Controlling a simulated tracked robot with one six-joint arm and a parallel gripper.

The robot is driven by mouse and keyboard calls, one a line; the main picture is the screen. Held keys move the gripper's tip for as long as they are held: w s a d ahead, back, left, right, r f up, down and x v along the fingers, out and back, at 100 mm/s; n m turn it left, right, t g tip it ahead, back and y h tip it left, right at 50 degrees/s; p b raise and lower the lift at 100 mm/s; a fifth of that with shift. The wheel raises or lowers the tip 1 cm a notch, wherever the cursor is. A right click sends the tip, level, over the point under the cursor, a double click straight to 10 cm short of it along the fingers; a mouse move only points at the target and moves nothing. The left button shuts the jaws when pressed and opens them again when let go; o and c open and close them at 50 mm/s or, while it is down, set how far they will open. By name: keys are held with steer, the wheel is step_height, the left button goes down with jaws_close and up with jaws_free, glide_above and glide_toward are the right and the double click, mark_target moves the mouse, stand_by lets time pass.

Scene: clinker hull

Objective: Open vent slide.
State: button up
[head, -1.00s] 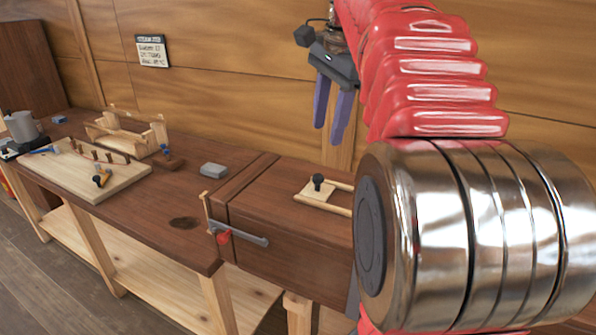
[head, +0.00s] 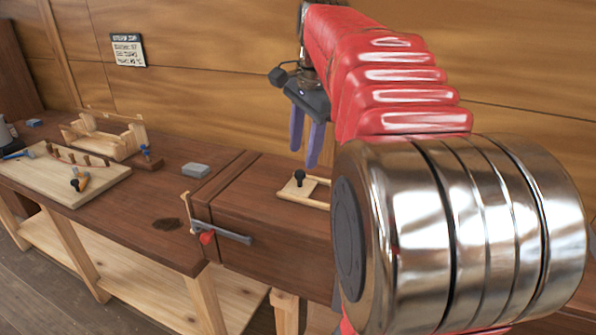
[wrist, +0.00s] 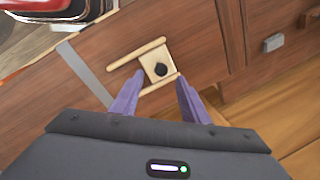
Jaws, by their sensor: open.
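The vent slide (head: 293,191) is a small pale wooden plate with a black knob (head: 299,177), set between two pale rails on top of the dark wooden box (head: 270,222). In the head view it is at the left end of the rails; my arm hides their right part. My gripper (head: 306,160) has purple fingers, open and empty, pointing down above and behind the slide. In the wrist view the slide (wrist: 152,61) and its knob (wrist: 161,71) lie ahead of and between the spread fingertips (wrist: 158,82). The fingers look apart from the knob.
A wooden wall with a small sign (head: 128,50) stands behind.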

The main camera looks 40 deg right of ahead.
mark_target(300, 172)
steer(key=f, duration=0.4)
steer(key=w+f, duration=0.1)
steer(key=f, duration=0.1)
steer(key=shift+w+f, duration=0.1)
steer(key=shift+f, duration=0.2)
jaws_close()
stand_by(0.5)
